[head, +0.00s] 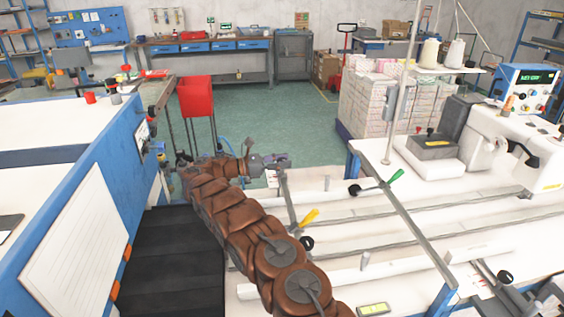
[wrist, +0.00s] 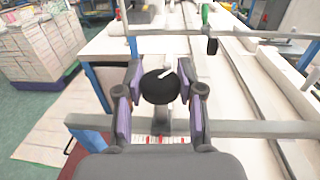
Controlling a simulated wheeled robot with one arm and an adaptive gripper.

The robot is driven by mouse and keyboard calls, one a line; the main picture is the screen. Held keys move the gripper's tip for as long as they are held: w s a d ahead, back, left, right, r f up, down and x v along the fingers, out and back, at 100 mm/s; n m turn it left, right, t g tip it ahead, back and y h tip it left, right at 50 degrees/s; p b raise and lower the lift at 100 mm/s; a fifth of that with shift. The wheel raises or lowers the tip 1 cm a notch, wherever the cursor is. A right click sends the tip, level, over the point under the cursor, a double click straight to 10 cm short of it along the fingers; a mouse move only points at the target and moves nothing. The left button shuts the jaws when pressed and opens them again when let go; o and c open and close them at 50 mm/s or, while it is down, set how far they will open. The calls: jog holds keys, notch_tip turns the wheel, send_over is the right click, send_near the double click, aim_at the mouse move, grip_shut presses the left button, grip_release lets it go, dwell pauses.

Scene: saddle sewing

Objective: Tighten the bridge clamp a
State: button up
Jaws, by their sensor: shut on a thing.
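My gripper (head: 268,165) is at the far left end of the white table, above the end of a grey bridge bar (head: 287,200). In the wrist view, my gripper (wrist: 160,92) has its purple-padded fingers on either side of a round black knob (wrist: 158,88) with a pale stripe or pin on top. I take this knob to be bridge clamp a; it stands over the grey bar (wrist: 250,129), with a red-and-white marked strip (wrist: 155,140) beneath it. The fingers are shut on the knob and hide its sides. In the head view the gripper hides the knob.
A second bridge bar (head: 420,235) carries a green handle (head: 396,175) and a black knob (head: 355,189). A yellow handle (head: 310,217) and another black knob (head: 307,243) are nearer. The blue-sided machine (head: 75,240) stands left of my arm. Stacked packs (head: 380,100) stand behind the table.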

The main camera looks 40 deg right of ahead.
aim_at(282, 160)
dwell(0.6)
jog(key=o, duration=1.1)
jog(key=shift+o, duration=0.2)
jog(key=shift+r, duration=0.1)
notch_tip(282, 160, up, 10)
jog(key=shift+f, duration=0.1)
